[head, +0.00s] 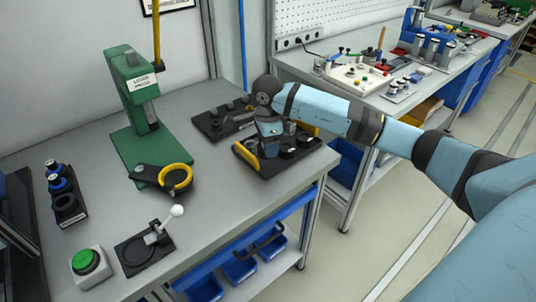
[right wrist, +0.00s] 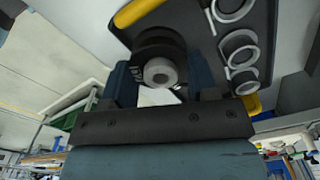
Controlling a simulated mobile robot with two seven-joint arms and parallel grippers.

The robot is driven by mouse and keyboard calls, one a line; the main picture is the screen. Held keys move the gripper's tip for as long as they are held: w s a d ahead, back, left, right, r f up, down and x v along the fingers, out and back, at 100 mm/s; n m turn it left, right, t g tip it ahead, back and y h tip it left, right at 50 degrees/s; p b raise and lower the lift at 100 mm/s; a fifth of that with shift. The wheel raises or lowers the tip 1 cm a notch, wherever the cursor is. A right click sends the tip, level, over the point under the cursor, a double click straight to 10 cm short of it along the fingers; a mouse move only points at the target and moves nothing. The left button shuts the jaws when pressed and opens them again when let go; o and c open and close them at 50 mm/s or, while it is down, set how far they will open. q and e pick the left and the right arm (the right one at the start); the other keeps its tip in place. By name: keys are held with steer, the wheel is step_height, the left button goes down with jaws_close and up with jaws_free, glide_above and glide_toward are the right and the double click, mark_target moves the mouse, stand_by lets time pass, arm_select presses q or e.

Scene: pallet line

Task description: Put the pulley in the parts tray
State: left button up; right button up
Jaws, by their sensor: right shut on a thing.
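The pulley (right wrist: 160,68), a dark wheel with a pale grey hub, sits between the fingers of my right gripper in the right wrist view. My right gripper (head: 271,152) is shut on it and points down over the black parts tray (head: 265,175) with yellow handles on the bench. In the head view the gripper hides the pulley. The tray also shows in the right wrist view (right wrist: 200,45), with several pale rings beside the pulley. I cannot tell whether the pulley touches the tray floor. My left gripper is not in view.
A second black tray (head: 212,128) with dark parts lies just behind. A green press (head: 138,100) with a yellow lever stands to the left. A yellow ring fixture (head: 175,178), white-knobbed lever (head: 160,232) and green button (head: 87,261) are further forward. The bench's front middle is clear.

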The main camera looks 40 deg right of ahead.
mark_target(268, 164)
steer(key=shift+f, duration=2.15)
steer(key=shift+f, duration=0.1)
steer(key=o, duration=0.7)
step_height(268, 164, up, 12)
steer(key=shift+r, duration=0.15)
